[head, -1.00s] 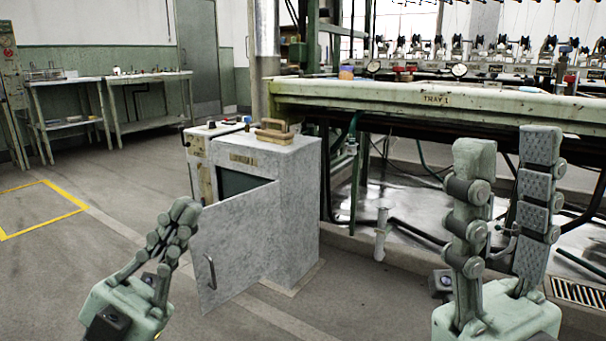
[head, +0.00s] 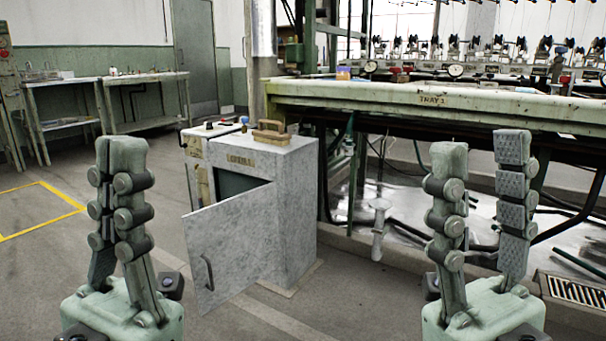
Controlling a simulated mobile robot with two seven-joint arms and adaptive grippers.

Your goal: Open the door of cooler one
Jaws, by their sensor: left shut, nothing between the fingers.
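The cooler (head: 290,205) is a grey speckled cabinet with a small label on its upper front that I cannot read clearly. Its door (head: 235,240) stands partly open, swung out toward me, with a dark handle (head: 209,272) near its lower left edge. Part of the dark interior (head: 232,183) shows above the door. My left gripper (head: 122,150) is upright, left of the door and apart from it, with its fingers shut and empty. My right gripper (head: 480,150) is upright and open, empty, right of the cooler in front of the long tray bench.
A brown-handled object (head: 270,132) sits on the cooler's top. The long bench marked TRAY 1 (head: 420,98) runs to the right behind it, with pipes and a wet floor beneath. Tables (head: 150,75) stand at the back left.

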